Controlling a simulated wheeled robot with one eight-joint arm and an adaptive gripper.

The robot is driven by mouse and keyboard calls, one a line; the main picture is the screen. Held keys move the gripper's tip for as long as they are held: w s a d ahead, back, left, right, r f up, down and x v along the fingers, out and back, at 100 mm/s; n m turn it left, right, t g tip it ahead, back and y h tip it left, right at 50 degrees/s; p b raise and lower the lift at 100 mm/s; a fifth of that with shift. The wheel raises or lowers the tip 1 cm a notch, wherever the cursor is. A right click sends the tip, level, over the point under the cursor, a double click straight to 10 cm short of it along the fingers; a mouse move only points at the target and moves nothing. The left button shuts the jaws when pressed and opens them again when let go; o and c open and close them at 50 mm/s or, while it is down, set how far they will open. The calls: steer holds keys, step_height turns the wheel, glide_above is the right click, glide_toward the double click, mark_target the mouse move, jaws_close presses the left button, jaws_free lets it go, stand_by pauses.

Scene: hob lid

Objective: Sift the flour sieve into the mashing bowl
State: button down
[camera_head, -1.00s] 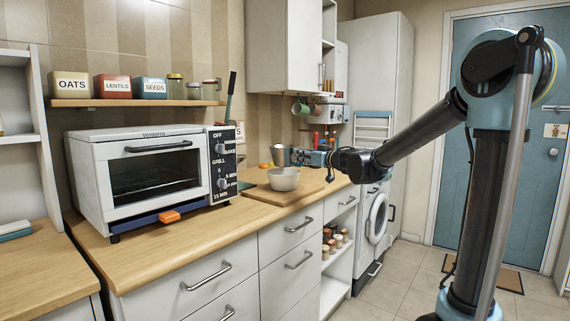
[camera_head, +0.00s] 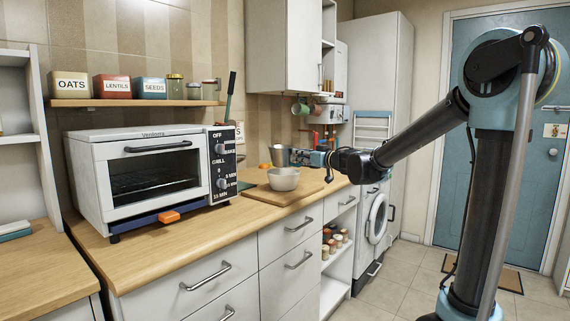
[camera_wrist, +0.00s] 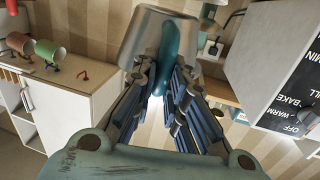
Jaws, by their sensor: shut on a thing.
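The flour sieve is a grey metal cup (camera_head: 279,155) with a teal handle, which shows in the wrist view (camera_wrist: 175,55). My gripper (camera_head: 314,158) is shut on this handle; in the wrist view its fingers (camera_wrist: 158,92) close around it. The sieve's cup (camera_wrist: 148,38) is beyond the fingertips. The mashing bowl (camera_head: 284,181) is pale grey and stands upright on a wooden board. In the head view the sieve shows just above and behind the bowl's rim, apart from the counter. The inside of the sieve and the bowl's contents are hidden. The bowl is not in the wrist view.
A white toaster oven (camera_head: 150,140) stands left of the bowl on the wooden counter (camera_head: 190,235). The wooden board (camera_head: 262,195) has bare room around the bowl. A shelf (camera_head: 140,103) with tins hangs above the oven. Mugs (camera_head: 300,108) hang beneath the wall cupboard.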

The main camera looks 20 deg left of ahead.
stand_by(0.3)
steer(key=shift+r, duration=2.5)
steer(key=shift+w, duration=0.1)
